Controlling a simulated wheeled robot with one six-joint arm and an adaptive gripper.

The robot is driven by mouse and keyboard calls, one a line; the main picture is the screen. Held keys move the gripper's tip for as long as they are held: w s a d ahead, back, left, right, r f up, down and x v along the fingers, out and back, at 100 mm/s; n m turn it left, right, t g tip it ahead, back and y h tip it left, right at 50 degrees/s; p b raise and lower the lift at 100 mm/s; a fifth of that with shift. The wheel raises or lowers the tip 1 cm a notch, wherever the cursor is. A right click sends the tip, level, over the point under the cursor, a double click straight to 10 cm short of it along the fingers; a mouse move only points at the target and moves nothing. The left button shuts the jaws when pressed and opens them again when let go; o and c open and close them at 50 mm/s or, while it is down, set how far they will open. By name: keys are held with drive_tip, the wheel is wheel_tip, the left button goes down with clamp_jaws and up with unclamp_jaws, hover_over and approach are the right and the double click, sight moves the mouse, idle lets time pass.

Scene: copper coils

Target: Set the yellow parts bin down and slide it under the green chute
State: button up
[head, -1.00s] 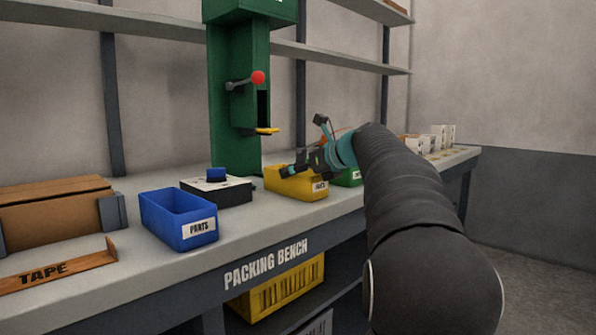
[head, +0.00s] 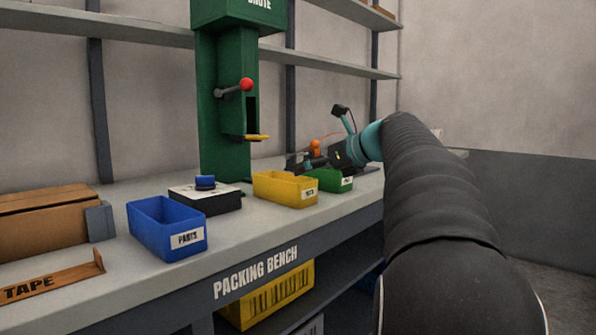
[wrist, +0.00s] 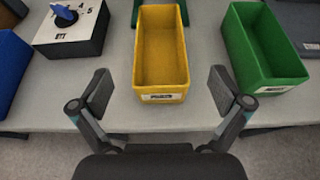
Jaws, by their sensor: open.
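The yellow parts bin (head: 284,190) stands upright and empty on the bench, in front of the green chute's base and a little to its right. In the wrist view the yellow bin (wrist: 161,56) is straight ahead, its labelled end facing me. My gripper (wrist: 159,90) is open, with its fingers apart on either side of the bin's near end and short of it, touching nothing that I can see. In the head view my gripper (head: 306,160) is behind the bins, partly hidden. The green chute (head: 222,100) has a red-knobbed lever and a yellow-lipped outlet above the bench.
A green bin (head: 330,180) stands close to the right of the yellow one. A control box with a blue knob (head: 205,195) and a blue bin (head: 167,228) stand to the left. The bench front edge (wrist: 150,124) runs below my fingers.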

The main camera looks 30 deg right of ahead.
drive_tip(key=v, duration=0.3)
idle(0.6)
